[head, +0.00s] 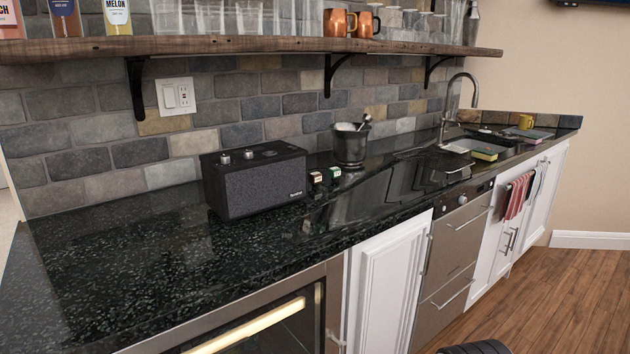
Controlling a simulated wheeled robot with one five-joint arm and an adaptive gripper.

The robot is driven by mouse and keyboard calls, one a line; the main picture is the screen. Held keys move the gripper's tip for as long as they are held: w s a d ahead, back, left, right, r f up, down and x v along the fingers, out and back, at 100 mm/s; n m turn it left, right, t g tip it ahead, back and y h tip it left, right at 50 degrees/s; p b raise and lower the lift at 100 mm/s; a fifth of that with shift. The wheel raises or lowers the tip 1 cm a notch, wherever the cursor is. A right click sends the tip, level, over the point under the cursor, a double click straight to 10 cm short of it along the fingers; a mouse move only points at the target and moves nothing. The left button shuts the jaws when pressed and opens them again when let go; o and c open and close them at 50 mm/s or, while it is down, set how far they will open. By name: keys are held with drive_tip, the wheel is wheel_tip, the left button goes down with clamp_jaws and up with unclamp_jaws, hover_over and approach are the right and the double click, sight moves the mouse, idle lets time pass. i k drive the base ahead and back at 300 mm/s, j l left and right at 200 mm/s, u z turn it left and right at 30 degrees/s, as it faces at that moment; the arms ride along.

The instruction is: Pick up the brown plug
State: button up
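I cannot make out a brown plug for certain. A small brownish object (307,226) lies on the black speckled counter (140,270), near its front edge and in front of the radio's right side; it is too small to tell what it is. No gripper fingers show in the head view. A dark rounded shape is cut off at the bottom edge, right of the middle, and I cannot tell what it is.
A black radio (255,182) stands on the counter, with two small boxes (325,175) and a dark ice bucket (350,147) to its right. A wooden shelf (230,45) with bottles and copper mugs hangs above. The sink (468,145) is at the far right. The counter's left part is clear.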

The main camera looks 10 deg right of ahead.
sight(315, 178)
drive_tip(key=i+l+u, duration=0.4)
drive_tip(key=l, duration=0.2)
drive_tip(key=i+l+u, duration=0.1)
drive_tip(key=l+u, duration=0.15)
drive_tip(key=i+l+u, duration=0.2)
drive_tip(key=l, duration=0.2)
drive_tip(key=k, duration=0.1)
